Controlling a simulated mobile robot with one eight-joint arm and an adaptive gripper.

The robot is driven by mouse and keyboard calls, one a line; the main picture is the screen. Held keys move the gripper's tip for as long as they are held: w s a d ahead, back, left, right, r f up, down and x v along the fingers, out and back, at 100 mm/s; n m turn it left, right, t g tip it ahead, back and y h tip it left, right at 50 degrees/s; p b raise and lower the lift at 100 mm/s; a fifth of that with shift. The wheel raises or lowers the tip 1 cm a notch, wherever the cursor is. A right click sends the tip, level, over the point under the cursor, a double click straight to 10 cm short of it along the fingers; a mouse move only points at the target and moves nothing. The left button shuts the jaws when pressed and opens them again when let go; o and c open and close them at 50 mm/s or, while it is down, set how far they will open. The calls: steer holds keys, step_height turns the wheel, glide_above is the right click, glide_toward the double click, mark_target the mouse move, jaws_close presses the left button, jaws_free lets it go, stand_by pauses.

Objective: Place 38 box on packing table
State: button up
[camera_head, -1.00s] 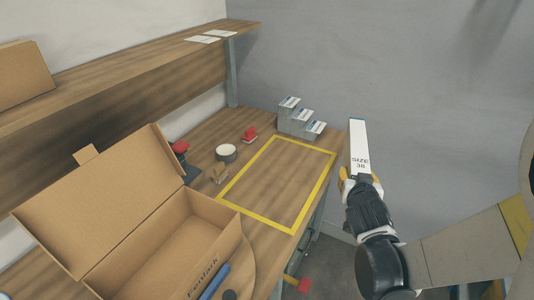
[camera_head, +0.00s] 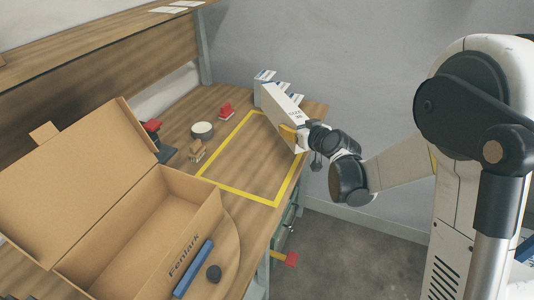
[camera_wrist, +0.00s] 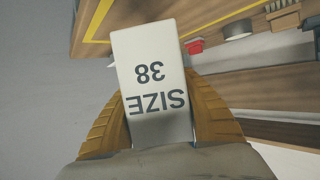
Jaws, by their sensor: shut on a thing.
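The white size 38 box (camera_head: 283,113) is held in my gripper (camera_head: 296,135). In the head view it is tilted over the far right part of the yellow-taped rectangle (camera_head: 246,194) on the packing table (camera_head: 238,160). Whether it touches the tabletop cannot be told. In the wrist view the box (camera_wrist: 150,75) shows "SIZE 38" upside down, with the yellow-brown fingers of my gripper (camera_wrist: 158,115) pressed on both its sides.
An open cardboard box (camera_head: 150,240) stands at the front left. A round tin (camera_head: 202,130), a red-topped item (camera_head: 226,111) and a wooden item (camera_head: 197,150) lie left of the tape. Small white-topped boxes (camera_head: 263,78) stand behind the held box. Most of the taped area is clear.

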steer(key=a+f, duration=0.1)
steer(key=a, duration=0.1)
steer(key=s+a+f+b, duration=0.1)
steer(key=a+f, duration=0.1)
steer(key=a, duration=0.1)
steer(key=a+f+b, duration=0.1)
steer(key=a, duration=0.1)
steer(key=shift+s+a+f, duration=0.15)
steer(key=shift+s+f, duration=0.15)
steer(key=shift+s, duration=0.1)
step_height(320, 180, down, 4)
steer(key=b, duration=0.3)
steer(key=shift+f, duration=0.1)
steer(key=o, duration=1.2)
